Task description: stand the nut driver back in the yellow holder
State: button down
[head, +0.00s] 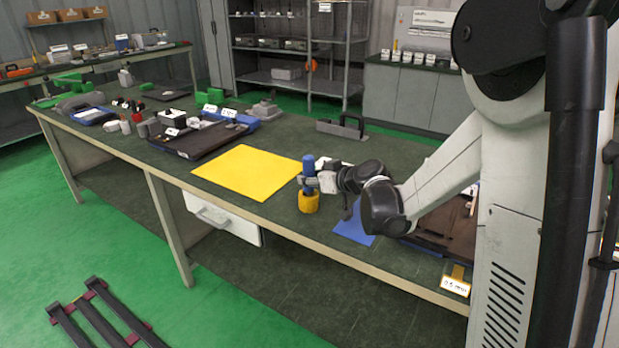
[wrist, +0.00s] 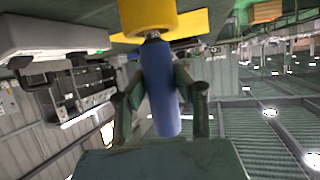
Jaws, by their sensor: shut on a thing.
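The nut driver (head: 308,167) has a blue handle and stands about upright above the yellow holder (head: 308,203) near the front edge of the green workbench. My gripper (head: 307,183) comes in from the right and is shut around the blue handle. In the wrist view, which looks upside down, the two fingers of my gripper (wrist: 160,88) flank the blue nut driver (wrist: 160,100). The yellow holder (wrist: 148,14) is at the top, in line with the driver's end. A short dark and metallic part shows between handle and holder. How deep the driver sits is hidden.
A yellow mat (head: 247,171) lies left of the holder, and a blue mat (head: 354,226) lies to its right under my arm. A dark tray (head: 197,139) and a dark handled tool carrier (head: 341,127) stand further back. The bench's front edge is close to the holder.

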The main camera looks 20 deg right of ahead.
jog(key=shift+f, duration=0.3)
jog(key=c, duration=1.3)
grip_release()
jog(key=shift+c, duration=0.2)
jog(key=shift+s+d+r, duration=0.1)
jog(key=v, duration=1.1)
jog(key=shift+s+d, duration=0.2)
jog(key=shift+s, duration=0.1)
jog(key=shift+r, duration=0.1)
jog(key=s+a+m+g+h, duration=0.2)
jog(key=s+h, duration=0.1)
jog(key=s, duration=1)
jog(key=s+a+m+g+h, duration=0.2)
jog(key=s+a+m+g, duration=0.1)
jog(key=s, duration=1.1)
jog(key=shift+s+h, duration=0.25)
jog(key=shift+h, duration=0.15)
